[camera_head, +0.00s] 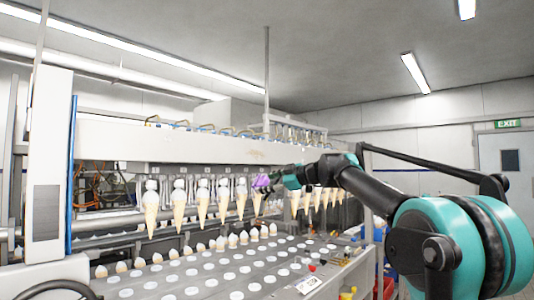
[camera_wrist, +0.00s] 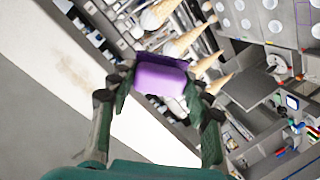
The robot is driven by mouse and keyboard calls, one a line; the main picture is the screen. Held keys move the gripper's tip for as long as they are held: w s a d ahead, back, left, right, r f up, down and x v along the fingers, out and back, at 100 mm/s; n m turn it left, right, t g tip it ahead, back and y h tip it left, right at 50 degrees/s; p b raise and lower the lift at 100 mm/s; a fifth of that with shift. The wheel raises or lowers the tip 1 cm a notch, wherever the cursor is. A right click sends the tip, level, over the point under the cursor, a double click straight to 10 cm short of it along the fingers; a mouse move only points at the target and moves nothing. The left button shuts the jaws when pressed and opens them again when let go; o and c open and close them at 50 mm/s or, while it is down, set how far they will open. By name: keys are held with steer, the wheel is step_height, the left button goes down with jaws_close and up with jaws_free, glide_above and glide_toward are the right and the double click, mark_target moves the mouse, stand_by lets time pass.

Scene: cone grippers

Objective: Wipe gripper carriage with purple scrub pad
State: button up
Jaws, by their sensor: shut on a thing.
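The purple scrub pad (camera_wrist: 160,76) is between the fingertips of my gripper (camera_wrist: 157,88), which is shut on it. In the head view the pad (camera_head: 261,183) shows small at the end of my arm, beside the hanging cones, with my gripper (camera_head: 276,182) just right of it. The gripper carriage is the long white beam (camera_head: 110,140) above the cones. In the wrist view the white carriage surface (camera_wrist: 45,50) runs diagonally at left and carries a brownish smudge (camera_wrist: 76,77). The pad appears apart from the smudge; whether it touches the carriage I cannot tell.
A row of cones (camera_head: 203,204) hangs under the carriage, close to my gripper. Below is a conveyor plate (camera_head: 180,283) with rows of round holes, several holding cones. A control panel (camera_wrist: 292,102) with coloured buttons shows at right in the wrist view.

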step_height(320, 180, up, 12)
steer(key=s+f+t+y, duration=0.1)
steer(key=s+t, duration=0.1)
steer(key=shift+r+x, duration=0.1)
steer(key=shift+x, duration=1.25)
steer(key=shift+r+x, duration=0.15)
steer(key=shift+x, duration=1.2)
steer(key=shift+w+a, duration=0.4)
steer(key=shift+a, duration=0.25)
steer(key=shift+w+d, duration=0.1)
steer(key=shift+w+d, duration=1.35)
steer(key=shift+w, duration=0.4)
steer(key=shift+w+d, duration=1.4)
steer(key=shift+w, duration=0.35)
steer(key=shift+w+d, duration=1.35)
steer(key=shift+w, duration=0.45)
steer(key=shift+s+a, duration=0.1)
steer(key=shift+s+a, duration=1.4)
steer(key=shift+s, duration=0.35)
steer(key=shift+s+a, duration=1.35)
steer(key=shift+s, duration=0.4)
steer(key=shift+s+a, duration=1.4)
steer(key=shift+s, duration=0.35)
